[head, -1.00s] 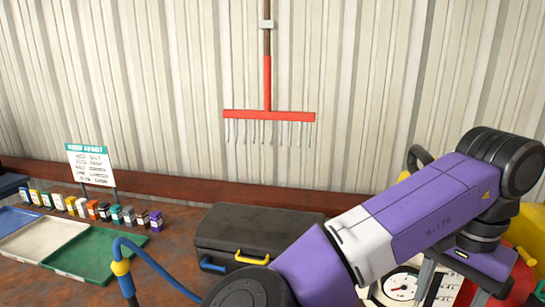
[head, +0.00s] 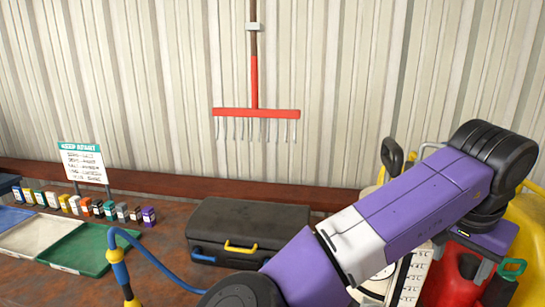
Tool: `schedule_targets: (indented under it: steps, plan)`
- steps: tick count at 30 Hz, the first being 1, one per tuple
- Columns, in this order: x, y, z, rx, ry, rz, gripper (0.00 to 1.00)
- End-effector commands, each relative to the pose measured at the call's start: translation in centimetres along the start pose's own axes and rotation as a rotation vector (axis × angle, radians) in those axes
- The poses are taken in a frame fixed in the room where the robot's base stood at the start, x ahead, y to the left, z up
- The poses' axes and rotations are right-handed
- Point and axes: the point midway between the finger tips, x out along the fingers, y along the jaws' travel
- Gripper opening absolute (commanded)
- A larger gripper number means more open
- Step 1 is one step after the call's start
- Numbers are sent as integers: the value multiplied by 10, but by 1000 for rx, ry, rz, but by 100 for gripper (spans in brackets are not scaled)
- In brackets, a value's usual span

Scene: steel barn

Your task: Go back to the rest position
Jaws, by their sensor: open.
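My purple and white arm crosses the lower right of the head view and bends down at a black wrist joint. My gripper (head: 463,262) hangs below that wrist, with a purple palm and grey fingers apart. I see nothing held between them, though the fingertips are partly lost against the things behind. The gripper is in front of a red container (head: 447,285) and to the right of a white dial scale (head: 408,285), which my arm partly covers. I cannot tell whether it touches either.
A black case (head: 250,222) stands mid-bench. A blue hose (head: 165,268) curves before it. Blue, white and green trays (head: 85,248) lie at left, with small boxes (head: 95,208) and a sign (head: 82,162) behind. A red rake (head: 256,113) hangs on the wall. Yellow containers (head: 525,215) crowd the right.

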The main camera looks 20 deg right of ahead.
Motion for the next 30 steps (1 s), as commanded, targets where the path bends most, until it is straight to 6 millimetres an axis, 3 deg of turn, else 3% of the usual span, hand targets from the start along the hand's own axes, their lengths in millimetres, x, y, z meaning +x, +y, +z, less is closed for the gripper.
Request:
schedule_targets:
  steps: [8, 12, 16, 20, 23, 30]
  plan:
    - [-19, -1, -85, -5, 448, 0, 57]
    - [-45, -7, -123, -38, 724, -5, 57]
    - [-78, -21, -144, -99, 998, -31, 57]
    - [-109, -43, -144, -181, 1235, -87, 57]
    - [-127, -61, -130, -254, 1388, -147, 57]
    - [-141, -103, -64, -453, 1646, -350, 57]
